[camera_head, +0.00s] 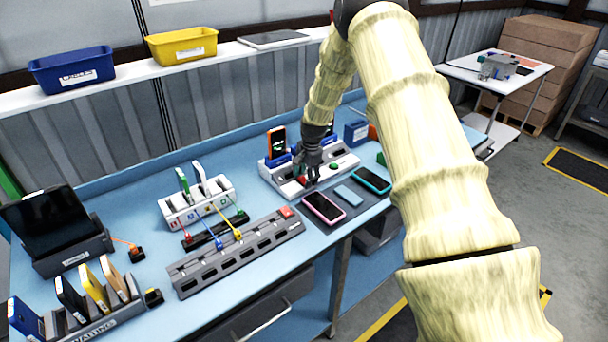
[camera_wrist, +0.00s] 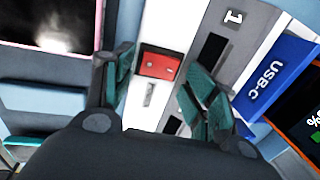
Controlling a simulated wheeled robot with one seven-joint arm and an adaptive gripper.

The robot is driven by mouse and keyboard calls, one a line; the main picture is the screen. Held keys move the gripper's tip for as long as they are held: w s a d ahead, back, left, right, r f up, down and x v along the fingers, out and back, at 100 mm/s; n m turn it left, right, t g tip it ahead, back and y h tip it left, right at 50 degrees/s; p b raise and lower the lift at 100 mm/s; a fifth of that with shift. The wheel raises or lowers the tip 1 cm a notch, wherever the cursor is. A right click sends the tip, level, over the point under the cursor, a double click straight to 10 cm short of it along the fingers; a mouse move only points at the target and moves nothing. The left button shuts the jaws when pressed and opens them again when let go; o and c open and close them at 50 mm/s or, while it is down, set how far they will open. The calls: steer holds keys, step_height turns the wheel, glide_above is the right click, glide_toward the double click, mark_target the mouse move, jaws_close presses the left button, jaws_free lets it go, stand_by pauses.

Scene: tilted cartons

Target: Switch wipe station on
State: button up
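The wipe station (camera_head: 283,187) is a white and grey unit with docks on the blue workbench, in the middle of the head view. A red switch (camera_wrist: 160,63) on its white panel shows in the wrist view, near a slot and the number 1. My gripper (camera_head: 308,178) is low over the station's front left part. In the wrist view, the gripper's (camera_wrist: 160,88) two teal-padded fingers are apart, with the red switch framed between them and nothing held. I cannot tell whether a finger touches the panel.
An orange phone (camera_head: 277,139) stands in the station's dock. A pink phone (camera_head: 323,207), a blue slab (camera_head: 349,195) and a teal phone (camera_head: 372,180) lie in front. A grey power strip (camera_head: 235,258) with its own red switch (camera_head: 286,212) lies to the left.

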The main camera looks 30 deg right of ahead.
steer(key=shift+s+d+r, duration=0.2)
steer(key=shift+s+r, duration=0.25)
steer(key=shift+s, duration=0.3)
steer(key=shift+w+a+f, duration=0.15)
steer(key=shift+w+f, duration=0.2)
steer(key=shift+w, duration=0.1)
steer(key=shift+c, duration=1.3)
steer(key=shift+w+f, duration=0.2)
steer(key=shift+w, duration=0.1)
steer(key=c, duration=0.3)
steer(key=shift+s+r, duration=0.25)
steer(key=shift+r, duration=0.05)
steer(key=c, duration=0.3)
steer(key=o, duration=0.9)
steer(key=shift+w, duration=0.15)
steer(key=shift+c, duration=0.2)
steer(key=shift+f, duration=0.1)
step_height(320, 180, up, 12)
steer(key=s, duration=0.2)
steer(key=shift+d, duration=0.2)
steer(key=shift+s+f, duration=0.1)
